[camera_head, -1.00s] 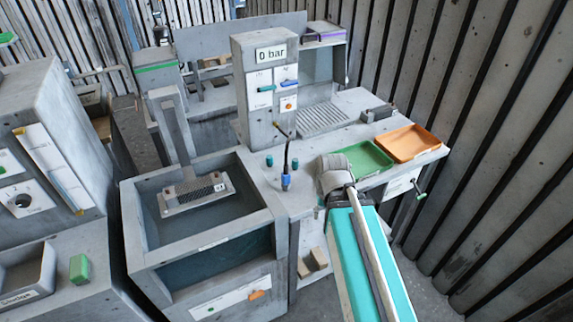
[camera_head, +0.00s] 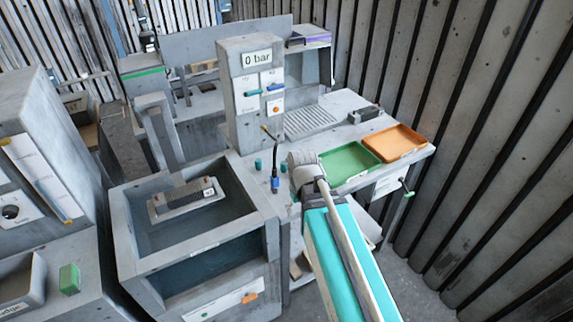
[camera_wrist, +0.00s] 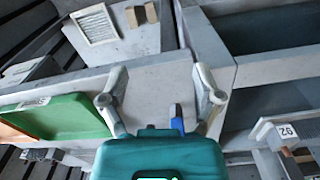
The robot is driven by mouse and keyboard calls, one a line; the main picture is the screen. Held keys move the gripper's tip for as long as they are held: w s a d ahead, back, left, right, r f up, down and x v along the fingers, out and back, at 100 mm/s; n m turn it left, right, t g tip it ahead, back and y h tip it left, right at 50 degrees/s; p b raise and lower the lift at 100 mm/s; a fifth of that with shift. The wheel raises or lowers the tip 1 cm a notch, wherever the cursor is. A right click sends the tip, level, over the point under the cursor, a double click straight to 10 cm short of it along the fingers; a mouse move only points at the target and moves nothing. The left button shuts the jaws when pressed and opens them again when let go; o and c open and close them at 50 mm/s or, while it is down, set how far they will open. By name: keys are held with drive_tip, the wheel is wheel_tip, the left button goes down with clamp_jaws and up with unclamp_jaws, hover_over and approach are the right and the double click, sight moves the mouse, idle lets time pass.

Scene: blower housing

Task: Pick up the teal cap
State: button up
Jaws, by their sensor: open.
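Two small teal caps stand upright on the grey bench in the head view: one on the left (camera_head: 258,164) and one on the right (camera_head: 284,166). A blue fitting (camera_head: 275,184) with a thin dark stem stands between them, nearer the camera. My arm's grey wrist is just right of the right cap and hides my fingers there. In the wrist view my gripper (camera_wrist: 158,75) is open and empty, its two grey fingers spread over bare bench. The blue fitting (camera_wrist: 180,122) shows low between the fingers. I cannot make out either teal cap in the wrist view.
A green tray (camera_head: 350,164) and an orange tray (camera_head: 393,143) lie right of my wrist. An open tank (camera_head: 200,240) is at the left. A pillar reading "0 bar" (camera_head: 256,100) rises behind the caps. Bench between caps and drain grille (camera_head: 310,119) looks clear.

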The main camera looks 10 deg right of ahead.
drive_tip(key=w+r+n+p, duration=0.45)
drive_tip(key=w+n, duration=0.55)
drive_tip(key=w, duration=0.4)
wheel_tip(320, 180, up, 4)
drive_tip(key=n+p, duration=0.4)
drive_tip(key=n, duration=0.6)
hover_over(284, 162)
drive_tip(key=shift+s, duration=0.1)
drive_tip(key=shift+f+b, duration=0.1)
drive_tip(key=shift+b, duration=0.2)
wheel_tip(284, 162, down, 8)
drive_tip(key=b, duration=0.8)
drive_tip(key=shift+f, duration=0.2)
drive_tip(key=shift+f+b, duration=2.6)
drive_tip(key=shift+b, duration=0.2)
drive_tip(key=c, duration=1)
